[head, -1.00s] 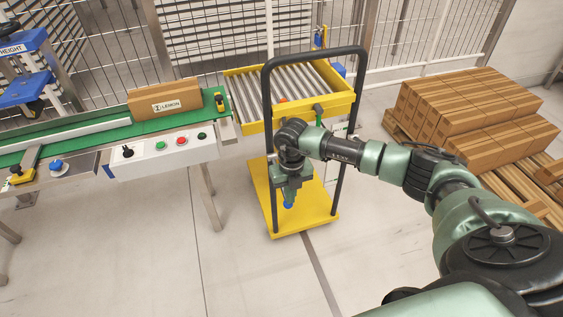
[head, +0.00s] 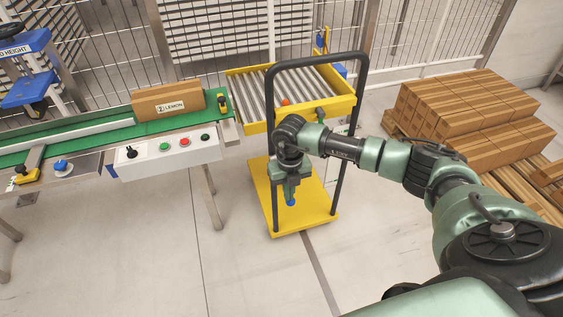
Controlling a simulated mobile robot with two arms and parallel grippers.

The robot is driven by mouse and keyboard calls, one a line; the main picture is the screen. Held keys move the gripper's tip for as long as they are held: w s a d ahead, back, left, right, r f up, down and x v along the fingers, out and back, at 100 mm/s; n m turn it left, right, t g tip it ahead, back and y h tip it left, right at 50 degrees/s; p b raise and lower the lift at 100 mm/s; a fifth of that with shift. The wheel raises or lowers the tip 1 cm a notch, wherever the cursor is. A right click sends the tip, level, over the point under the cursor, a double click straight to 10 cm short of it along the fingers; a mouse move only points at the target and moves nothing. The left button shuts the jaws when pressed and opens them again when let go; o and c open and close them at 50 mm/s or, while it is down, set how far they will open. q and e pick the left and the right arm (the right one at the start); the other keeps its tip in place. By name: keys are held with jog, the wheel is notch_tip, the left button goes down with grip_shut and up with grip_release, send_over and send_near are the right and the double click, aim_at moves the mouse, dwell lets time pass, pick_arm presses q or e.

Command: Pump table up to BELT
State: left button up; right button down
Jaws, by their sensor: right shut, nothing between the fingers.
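The yellow lift table (head: 334,110) with a grey roller top stands just right of the conveyor's green belt (head: 150,134). A black frame handle (head: 357,75) rises around it, above a yellow base (head: 318,213). The roller top looks close to belt height; I cannot tell whether they are level. My right gripper (head: 291,203) points down in front of the table, above its base, shut and empty. A small blue part shows at its tip; whether it touches a pedal is unclear. My arm hides part of the table's middle. My left gripper is out of view.
A brown LEMON carton (head: 167,102) lies on the belt. A control box (head: 170,154) with buttons hangs on the conveyor's front. Stacked cartons (head: 455,105) lie on a pallet at the right. A mesh fence runs behind. The floor in front is clear.

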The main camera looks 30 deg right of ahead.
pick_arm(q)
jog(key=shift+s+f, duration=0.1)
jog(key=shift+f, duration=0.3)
pick_arm(e)
jog(key=shift+f, duration=0.4)
